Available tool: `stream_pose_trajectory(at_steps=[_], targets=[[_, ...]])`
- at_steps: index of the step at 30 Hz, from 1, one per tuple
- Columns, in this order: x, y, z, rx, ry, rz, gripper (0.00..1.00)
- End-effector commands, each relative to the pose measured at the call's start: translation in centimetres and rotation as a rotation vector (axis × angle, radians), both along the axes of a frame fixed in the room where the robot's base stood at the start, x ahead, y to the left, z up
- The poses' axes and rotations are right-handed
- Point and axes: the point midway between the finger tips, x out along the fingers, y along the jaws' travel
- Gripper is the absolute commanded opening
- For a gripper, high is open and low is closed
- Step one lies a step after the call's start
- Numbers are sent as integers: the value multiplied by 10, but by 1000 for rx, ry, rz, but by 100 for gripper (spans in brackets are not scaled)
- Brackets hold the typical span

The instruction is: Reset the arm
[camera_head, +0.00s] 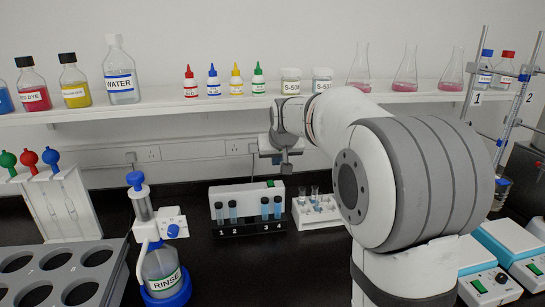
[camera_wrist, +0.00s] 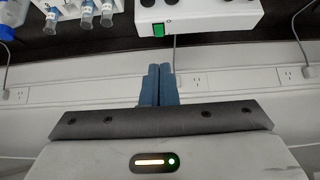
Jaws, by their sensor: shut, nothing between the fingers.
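My gripper (camera_wrist: 159,70) is shut and empty, its two blue-grey fingers side by side in the wrist view. In the head view my white and grey arm reaches in from the right. There my gripper (camera_head: 285,168) hangs in front of the back wall, below the shelf and above the bench. It appears apart from everything around it. My arm hides part of the bench and wall on the right.
A shelf (camera_head: 200,106) with bottles and flasks runs above my gripper. On the black bench stand a white box (camera_head: 247,196), a numbered vial rack (camera_head: 250,229), a white tube rack (camera_head: 318,212), a rinse dispenser (camera_head: 160,270), a grey holed rack (camera_head: 65,275) and hotplates (camera_head: 488,285). Open bench lies front centre.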

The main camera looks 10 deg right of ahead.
Motion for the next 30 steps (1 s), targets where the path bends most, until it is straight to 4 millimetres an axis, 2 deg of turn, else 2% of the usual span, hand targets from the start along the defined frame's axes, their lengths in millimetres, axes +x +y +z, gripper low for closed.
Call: stream_pose_trajectory(at_steps=[2,5,8,15,18,21,25,30], targets=[[-9,0,0,0,10,0,0],[-38,0,-4,-1,44,1,0],[-86,-1,-14,-1,101,0,0],[-221,-2,-55,-3,265,1,0],[-273,-2,-76,-4,327,2,0],[-313,-2,-94,-4,378,3,0],[-346,-3,-111,-3,420,3,0],[-358,-4,-117,-4,436,4,0]])
